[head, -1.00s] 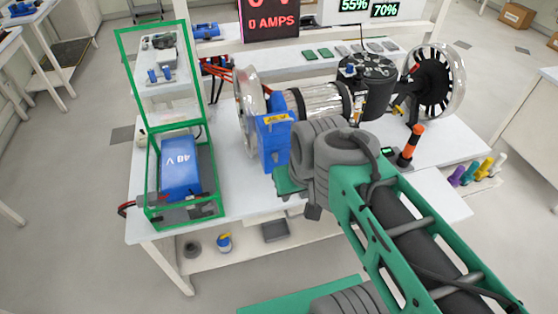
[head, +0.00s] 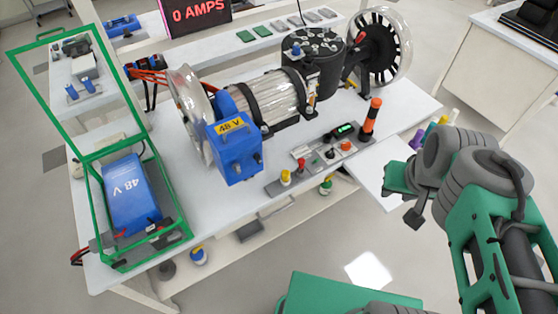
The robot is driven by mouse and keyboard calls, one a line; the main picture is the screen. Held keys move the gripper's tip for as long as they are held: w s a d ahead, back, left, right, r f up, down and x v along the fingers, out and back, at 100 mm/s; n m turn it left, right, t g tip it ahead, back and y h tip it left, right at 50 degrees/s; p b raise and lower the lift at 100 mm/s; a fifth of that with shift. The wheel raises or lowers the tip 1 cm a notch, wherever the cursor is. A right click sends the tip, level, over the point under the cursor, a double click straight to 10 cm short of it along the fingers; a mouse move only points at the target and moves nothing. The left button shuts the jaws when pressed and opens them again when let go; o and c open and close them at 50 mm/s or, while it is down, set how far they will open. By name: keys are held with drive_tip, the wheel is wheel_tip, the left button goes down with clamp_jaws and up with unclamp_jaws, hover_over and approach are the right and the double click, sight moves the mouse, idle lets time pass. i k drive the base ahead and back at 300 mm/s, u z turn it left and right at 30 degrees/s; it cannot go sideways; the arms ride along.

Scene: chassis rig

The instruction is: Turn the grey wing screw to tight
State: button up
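I cannot pick out the grey wing screw for sure. A small dark knob (head: 258,157) sticks out of the side of the blue 48 V box (head: 235,150), but its shape is too small to tell. That box sits at the front of the motor assembly (head: 270,100) on the white table. My gripper (head: 397,180) is at the right, off the table's front right, well apart from the blue box. Its fingers are too small and turned away to show whether they are open. Nothing is seen held in it.
A green-framed case (head: 160,243) with its lid up holds a blue 48 V battery (head: 132,195) at the left. A control strip (head: 318,165) with coloured knobs and an orange-black post (head: 370,118) lines the front edge. The white table (head: 210,205) has bare room between.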

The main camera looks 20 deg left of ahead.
sight(236, 166)
drive_tip(key=z, duration=0.05)
drive_tip(key=k, duration=1.05)
drive_tip(key=u, duration=2.1)
